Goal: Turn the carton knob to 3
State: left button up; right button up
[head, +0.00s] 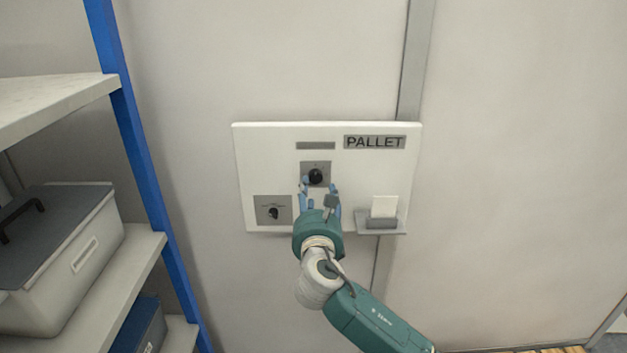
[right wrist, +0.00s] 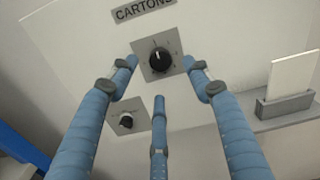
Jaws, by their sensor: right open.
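The carton knob (right wrist: 160,60) is a round black knob on a square grey plate, under a "CARTONS" label (right wrist: 143,9). In the head view the same knob (head: 316,176) sits in the upper middle of a white wall panel (head: 270,140). My right gripper (head: 320,190) is open just below and in front of it, fingers pointing at the panel. In the right wrist view the blue fingers (right wrist: 162,75) spread to either side of the knob, with a third finger below. They look apart from it. The pointer direction and dial numbers are too small to read surely. My left gripper is not in view.
A second black knob (head: 273,213) is at the panel's lower left, close to my fingers. A small ledge (head: 381,224) with a white card (head: 384,206) projects at lower right. A "PALLET" label (head: 375,142) is above. A blue-posted shelf (head: 145,165) with boxes stands left.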

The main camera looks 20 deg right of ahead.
aim_at(315, 177)
jog(key=x, duration=0.6)
jog(key=shift+w+p, duration=0.1)
jog(key=shift+p, duration=0.3)
jog(key=shift+c, duration=0.3)
jog(key=c, duration=1.1)
